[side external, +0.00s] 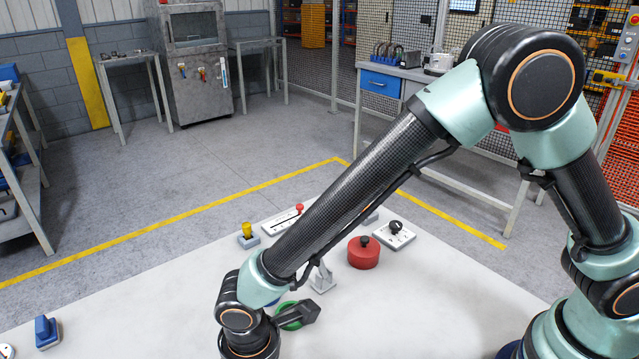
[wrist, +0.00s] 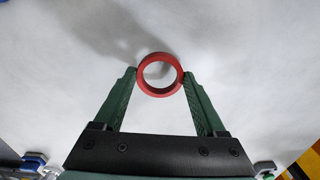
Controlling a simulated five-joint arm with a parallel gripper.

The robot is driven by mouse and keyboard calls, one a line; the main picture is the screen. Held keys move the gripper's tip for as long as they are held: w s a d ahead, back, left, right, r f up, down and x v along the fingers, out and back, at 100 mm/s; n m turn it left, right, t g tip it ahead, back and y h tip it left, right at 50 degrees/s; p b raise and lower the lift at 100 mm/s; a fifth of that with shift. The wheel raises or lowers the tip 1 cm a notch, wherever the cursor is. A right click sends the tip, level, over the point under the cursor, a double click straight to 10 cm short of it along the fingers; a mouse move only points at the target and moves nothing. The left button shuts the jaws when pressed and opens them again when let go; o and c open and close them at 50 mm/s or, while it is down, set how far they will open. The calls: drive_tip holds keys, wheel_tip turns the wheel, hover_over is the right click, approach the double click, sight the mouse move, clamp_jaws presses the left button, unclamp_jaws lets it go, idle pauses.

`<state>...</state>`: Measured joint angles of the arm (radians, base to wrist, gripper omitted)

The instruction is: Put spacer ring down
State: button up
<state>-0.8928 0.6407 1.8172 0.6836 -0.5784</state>
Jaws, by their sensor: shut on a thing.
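A red spacer ring (wrist: 140,74) shows in the wrist view, with its open hole facing the camera and the pale surface visible through it. My gripper (wrist: 160,72) has its two green fingers closed on the ring's left and right sides, at their tips. A shadow falls on the pale surface up and left of the ring; I cannot tell whether the ring touches that surface. In the side view my wrist is low over the front of the white table (side external: 150,300), and my arm hides the fingertips and the ring.
A red lidded cylinder (side external: 363,254), a plate with a black knob (side external: 395,235), a yellow-topped block (side external: 248,236) and a red-handled slider plate (side external: 283,219) stand toward the back. A green round thing (side external: 291,316) is partly hidden beside my wrist. A blue block (side external: 46,332) is front left.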

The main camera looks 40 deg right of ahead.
drive_tip(key=shift+f, duration=0.95)
drive_tip(key=shift+f, duration=0.1)
drive_tip(key=o, duration=1.3)
drive_tip(key=shift+c, duration=0.2)
